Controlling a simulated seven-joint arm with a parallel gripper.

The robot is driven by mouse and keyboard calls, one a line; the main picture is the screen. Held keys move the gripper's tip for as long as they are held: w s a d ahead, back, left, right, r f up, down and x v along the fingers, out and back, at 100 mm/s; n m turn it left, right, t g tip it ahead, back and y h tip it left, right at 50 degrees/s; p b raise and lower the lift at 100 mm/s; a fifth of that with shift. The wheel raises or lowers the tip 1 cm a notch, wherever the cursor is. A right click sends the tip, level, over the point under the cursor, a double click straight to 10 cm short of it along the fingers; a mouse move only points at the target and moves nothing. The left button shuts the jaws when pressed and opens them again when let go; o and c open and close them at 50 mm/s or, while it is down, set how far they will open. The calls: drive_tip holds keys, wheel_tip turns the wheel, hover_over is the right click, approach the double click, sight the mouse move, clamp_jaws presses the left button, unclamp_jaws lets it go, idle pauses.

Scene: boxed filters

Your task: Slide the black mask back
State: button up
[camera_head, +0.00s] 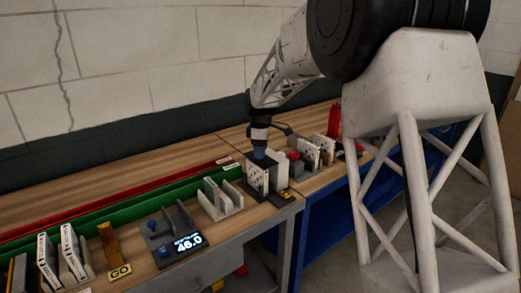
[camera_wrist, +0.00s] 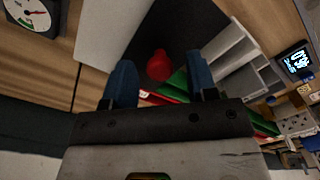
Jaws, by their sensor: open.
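My gripper (camera_head: 260,152) points down over a grey-white block fixture (camera_head: 272,172) at the middle of the bench. In the wrist view its two blue fingertips (camera_wrist: 161,82) are apart. A red knob (camera_wrist: 159,65) shows between and beyond them, against a dark flat surface (camera_wrist: 180,28). This dark surface looks like the black mask, but I cannot be sure. I see no finger clearly touching the knob. In the head view the mask is not clearly told apart, and the gripper covers part of the fixture.
Grey slotted racks (camera_head: 220,199) stand left of the fixture, with a display reading 46.0 (camera_head: 185,246) nearer. Green (camera_head: 130,204) and red rails run along the back. More white holders (camera_head: 322,147) stand to the right. A round dial (camera_wrist: 30,14) is at the wrist view's corner.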

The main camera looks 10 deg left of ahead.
drive_tip(key=shift+c, duration=0.5)
clamp_jaws()
drive_tip(key=shift+w+d, duration=2.35)
drive_tip(key=shift+o, duration=0.5)
unclamp_jaws()
drive_tip(key=shift+r, duration=0.1)
wheel_tip(320, 180, up, 8)
